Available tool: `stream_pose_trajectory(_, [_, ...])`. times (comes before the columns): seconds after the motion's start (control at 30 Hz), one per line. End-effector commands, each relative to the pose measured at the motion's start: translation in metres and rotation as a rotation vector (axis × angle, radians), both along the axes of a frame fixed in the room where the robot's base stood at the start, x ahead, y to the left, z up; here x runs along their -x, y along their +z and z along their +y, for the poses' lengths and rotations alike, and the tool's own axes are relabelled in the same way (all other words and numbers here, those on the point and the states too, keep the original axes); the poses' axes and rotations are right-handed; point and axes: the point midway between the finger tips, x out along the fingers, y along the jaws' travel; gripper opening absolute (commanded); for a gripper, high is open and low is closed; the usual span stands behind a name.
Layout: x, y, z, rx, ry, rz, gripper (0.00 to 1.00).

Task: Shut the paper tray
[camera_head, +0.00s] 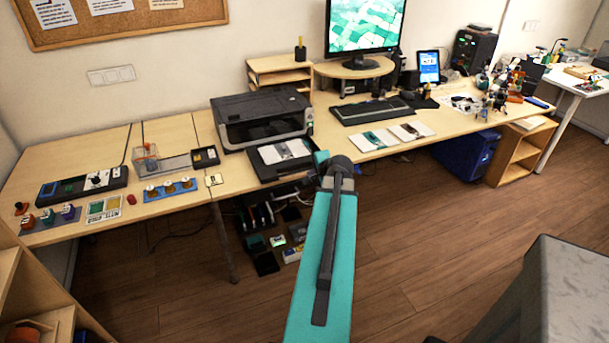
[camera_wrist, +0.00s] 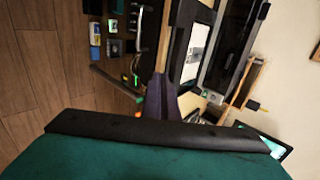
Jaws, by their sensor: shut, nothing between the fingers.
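The black paper tray (camera_head: 268,173) sticks out from the front of the dark printer (camera_head: 262,118), with white paper lying in it. The tray is pulled out to about the table's front edge. My gripper (camera_wrist: 158,92) is shut and empty in the wrist view, its fingertips close to the table edge and tray side. The tray (camera_wrist: 180,50) and printer (camera_wrist: 228,48) show there turned sideways. In the head view my teal arm reaches up to the tray's right end and hides most of the gripper. I cannot tell whether the fingers touch the tray.
A keyboard (camera_head: 372,109) and several booklets lie right of the tray. A monitor (camera_head: 364,25) stands behind. Control boxes and coloured parts fill the left table. The floor in front is clear.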

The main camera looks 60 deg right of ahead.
Motion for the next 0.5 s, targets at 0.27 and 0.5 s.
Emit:
stream_pose_trajectory(0.27, [-0.012, -0.011, -0.009, -0.002, 0.002, 0.001, 0.0])
stream_pose_trajectory(0.5, [-0.027, -0.028, -0.021, -0.002, 0.0, 0.0, 0.0])
